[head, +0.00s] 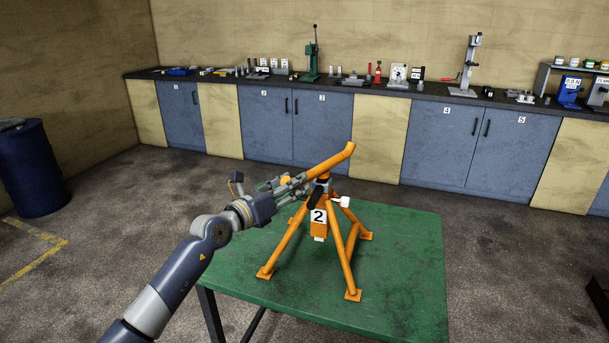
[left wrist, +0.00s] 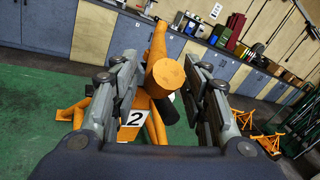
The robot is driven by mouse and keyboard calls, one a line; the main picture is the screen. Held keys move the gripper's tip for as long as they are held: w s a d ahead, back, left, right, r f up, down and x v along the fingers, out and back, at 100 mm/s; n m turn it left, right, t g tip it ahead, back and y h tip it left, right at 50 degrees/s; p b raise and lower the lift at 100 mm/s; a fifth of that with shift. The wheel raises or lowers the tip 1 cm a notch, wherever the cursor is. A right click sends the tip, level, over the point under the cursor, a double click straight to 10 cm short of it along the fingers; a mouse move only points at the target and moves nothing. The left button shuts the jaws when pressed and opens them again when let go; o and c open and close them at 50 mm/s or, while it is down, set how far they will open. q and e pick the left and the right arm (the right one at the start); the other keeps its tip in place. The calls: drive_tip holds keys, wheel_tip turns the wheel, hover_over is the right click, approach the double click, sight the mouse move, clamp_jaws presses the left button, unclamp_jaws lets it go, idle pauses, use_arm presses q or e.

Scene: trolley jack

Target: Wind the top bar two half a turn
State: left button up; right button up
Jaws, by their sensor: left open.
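The orange trolley jack stand marked 2 (head: 318,217) stands upright on splayed legs on a green table. Its orange top bar (head: 331,160) slants up to the right in the head view. My left gripper (head: 298,183) is at the bar's near, lower end. In the left wrist view the bar's round end (left wrist: 167,77) shows between the two open fingers (left wrist: 163,68), with a gap on both sides. A white knob (head: 341,202) and a dark part sit below the bar; the gripper hides part of the stand's head. My right gripper is not in view.
The green table top (head: 400,265) is clear around the stand's feet. A long workbench with tools (head: 270,85) runs along the back wall. A blue drum (head: 30,168) stands at the left. More orange stands (left wrist: 256,139) show at the right in the left wrist view.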

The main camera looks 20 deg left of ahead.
sight(323, 167)
use_arm(q)
drive_tip(key=x, duration=0.3)
drive_tip(key=shift+w, duration=0.2)
drive_tip(key=shift+x, duration=1.05)
drive_tip(key=shift+w+f, duration=0.1)
drive_tip(key=shift+w, duration=0.05)
drive_tip(key=c, duration=0.8)
clamp_jaws()
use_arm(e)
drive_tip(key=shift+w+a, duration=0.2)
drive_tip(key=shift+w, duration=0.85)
